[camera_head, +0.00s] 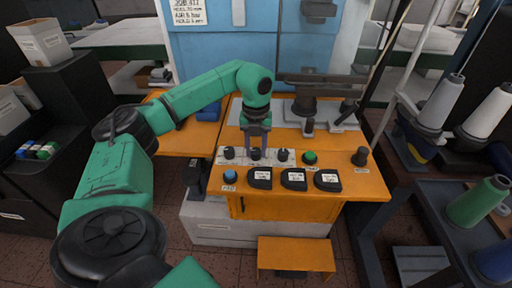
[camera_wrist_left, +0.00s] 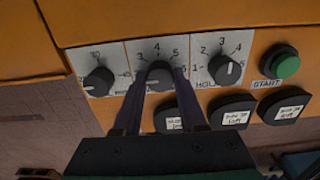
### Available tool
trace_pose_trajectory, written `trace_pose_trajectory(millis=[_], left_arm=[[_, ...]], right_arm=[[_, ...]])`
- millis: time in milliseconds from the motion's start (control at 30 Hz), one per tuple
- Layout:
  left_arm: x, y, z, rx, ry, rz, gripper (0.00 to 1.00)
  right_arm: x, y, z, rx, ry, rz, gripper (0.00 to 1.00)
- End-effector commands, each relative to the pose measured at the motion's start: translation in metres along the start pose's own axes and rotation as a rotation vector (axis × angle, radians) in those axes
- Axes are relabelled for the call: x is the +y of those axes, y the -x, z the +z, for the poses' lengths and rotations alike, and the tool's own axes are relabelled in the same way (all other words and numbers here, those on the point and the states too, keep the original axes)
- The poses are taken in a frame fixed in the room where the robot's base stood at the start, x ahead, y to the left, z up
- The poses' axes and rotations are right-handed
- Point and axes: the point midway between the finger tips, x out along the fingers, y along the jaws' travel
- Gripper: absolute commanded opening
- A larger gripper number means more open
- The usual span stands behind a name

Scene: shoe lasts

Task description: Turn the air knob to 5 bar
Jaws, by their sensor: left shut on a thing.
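My left gripper (camera_head: 256,146) reaches down from above and is shut on the middle dark knob (camera_wrist_left: 160,76) of a row of three on the orange machine's front. In the left wrist view both fingers stand on either side of this knob. Its pale dial plate shows figures from about 3 to 6 around the top. The knob's pointer direction is hard to make out, and the label below is mostly hidden by the fingers. The left knob (camera_wrist_left: 98,82) and the right knob (camera_wrist_left: 225,70), partly labelled HOLD, are untouched. My right gripper is not in view.
A green START button (camera_wrist_left: 286,66) sits right of the knobs. Black label blocks (camera_head: 293,179) and a blue button (camera_head: 230,176) lie just in front. A dark clamp-like fixture (camera_head: 306,105) stands behind. Thread spools (camera_head: 470,204) stand on the right.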

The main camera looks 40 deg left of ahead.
Motion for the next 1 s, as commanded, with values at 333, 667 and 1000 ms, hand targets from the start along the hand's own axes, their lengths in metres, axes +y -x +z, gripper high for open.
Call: trace_pose_trajectory(millis=[333,667,1000], left_arm=[[0.000,0.002,0.001,0.000,-0.148,0.001,0.00],[0.000,0.003,0.001,-0.001,-0.440,-0.001,0.00],[0.000,0.003,0.001,-0.003,-0.762,0.000,0.00]], right_arm=[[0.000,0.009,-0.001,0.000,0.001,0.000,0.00],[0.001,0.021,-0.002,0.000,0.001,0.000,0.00],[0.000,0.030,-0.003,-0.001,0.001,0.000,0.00]])
